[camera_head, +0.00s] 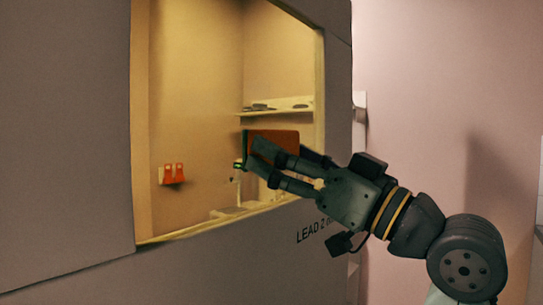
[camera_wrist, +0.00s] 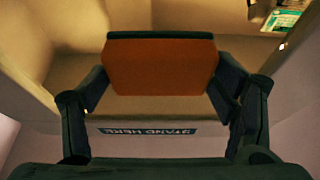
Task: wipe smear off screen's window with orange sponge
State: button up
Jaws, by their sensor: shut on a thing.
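The orange sponge (camera_head: 283,138) is a flat rust-orange block with a dark edge. My gripper (camera_head: 256,158) is shut on it, in front of the right part of the screen's window (camera_head: 200,90). The wrist view shows the sponge (camera_wrist: 160,68) between the two fingers of my gripper (camera_wrist: 160,80), one at each end. The window is a yellow-tinted pane in the grey screen (camera_head: 65,130). I cannot make out a smear on it; my gripper and the sponge hide part of the pane. I cannot tell whether the sponge touches the glass.
Through the window show a shelf (camera_head: 283,111) with small dark items and red-orange objects (camera_head: 172,173) on the wall. Dark lettering (camera_head: 315,231) is on the screen below the window. A "STAND HERE" strip (camera_wrist: 140,130) shows in the wrist view. A pink wall stands at right.

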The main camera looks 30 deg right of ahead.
jog(key=shift+s+d, duration=0.35)
jog(key=shift+s, duration=0.5)
jog(key=s, duration=0.1)
jog(key=s+d, duration=0.1)
jog(key=shift+s, duration=0.4)
